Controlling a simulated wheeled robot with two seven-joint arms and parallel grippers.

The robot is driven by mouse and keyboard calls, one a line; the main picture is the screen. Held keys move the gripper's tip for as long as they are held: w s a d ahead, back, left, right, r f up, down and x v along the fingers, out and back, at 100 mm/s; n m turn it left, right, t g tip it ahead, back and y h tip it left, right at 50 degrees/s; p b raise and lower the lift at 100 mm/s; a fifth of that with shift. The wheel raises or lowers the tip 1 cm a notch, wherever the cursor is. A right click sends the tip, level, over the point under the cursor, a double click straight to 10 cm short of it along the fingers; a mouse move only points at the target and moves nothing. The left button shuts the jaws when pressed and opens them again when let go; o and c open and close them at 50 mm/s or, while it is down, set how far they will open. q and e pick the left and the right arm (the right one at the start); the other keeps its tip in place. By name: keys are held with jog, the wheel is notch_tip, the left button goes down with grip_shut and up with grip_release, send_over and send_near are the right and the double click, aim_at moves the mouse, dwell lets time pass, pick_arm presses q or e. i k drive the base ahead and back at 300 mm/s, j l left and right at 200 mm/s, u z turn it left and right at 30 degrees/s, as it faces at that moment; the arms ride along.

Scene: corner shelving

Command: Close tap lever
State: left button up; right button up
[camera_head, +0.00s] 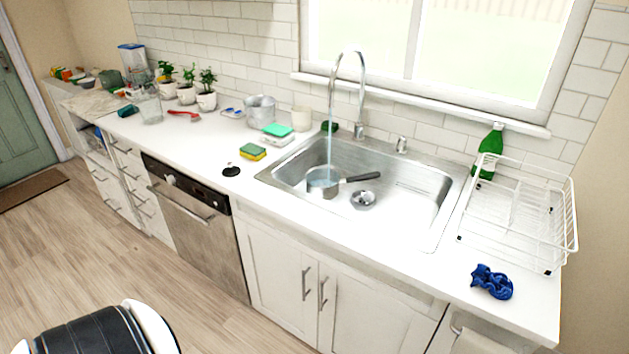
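A tall chrome tap (361,95) with a curved spout stands behind the sink (411,190), below the window. Water (330,140) runs from its spout into a saucepan (323,182) in the basin. A short metal piece (402,144) stands on the sink's back rim, right of the tap base. I cannot tell whether it is the tap lever, and no lever can be clearly made out on the tap base at this size. Neither of my grippers is in view.
A white dish rack (517,221) and a green bottle (489,150) stand right of the sink. A blue cloth (492,282) lies at the front right. Sponges (252,152) and a metal pot (261,109) are left of the sink. The floor (130,265) before the cabinets is clear.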

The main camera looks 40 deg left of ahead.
aim_at(402, 140)
jog(key=i+u, duration=0.55)
jog(key=u, duration=0.15)
jog(key=i+l+u, duration=0.15)
jog(key=u, duration=0.2)
jog(key=i, duration=0.65)
jog(key=l+u, duration=0.05)
